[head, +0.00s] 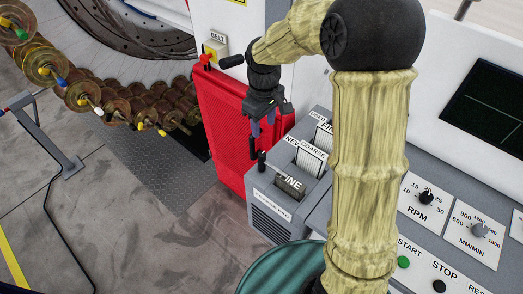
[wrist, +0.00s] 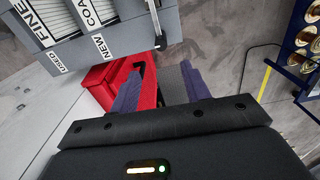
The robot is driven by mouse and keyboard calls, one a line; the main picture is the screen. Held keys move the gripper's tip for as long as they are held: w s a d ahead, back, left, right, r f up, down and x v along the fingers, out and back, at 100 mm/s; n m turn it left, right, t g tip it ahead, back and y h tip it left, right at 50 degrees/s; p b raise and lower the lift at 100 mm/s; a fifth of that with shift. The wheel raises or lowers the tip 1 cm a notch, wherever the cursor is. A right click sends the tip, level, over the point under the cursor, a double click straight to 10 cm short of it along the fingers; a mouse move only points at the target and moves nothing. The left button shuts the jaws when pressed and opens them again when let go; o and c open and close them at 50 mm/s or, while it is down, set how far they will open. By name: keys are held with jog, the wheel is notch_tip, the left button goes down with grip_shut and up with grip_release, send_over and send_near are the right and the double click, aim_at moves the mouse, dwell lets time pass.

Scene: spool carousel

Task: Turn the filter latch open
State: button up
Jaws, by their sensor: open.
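A small black lever (head: 262,160), which looks like the filter latch, stands at the near left corner of the grey filter box (head: 268,212). My gripper (head: 263,124) points down above the lever, in front of the red cabinet. Its two purple fingers are apart with nothing between them in the wrist view (wrist: 162,88). The gripper is not touching the lever as far as I can see.
A teal round container (head: 272,273) is nearer. Open floor lies left.

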aim_at(262, 153)
jog(key=shift+w+a+r, duration=0.2)
jog(key=shift+a, duration=0.05)
notch_tip(262, 153, down, 18)
jog(key=p, duration=0.3)
jog(key=shift+r+p, duration=0.25)
jog(key=shift+p, duration=0.05)
grip_shut()
dwell(0.4)
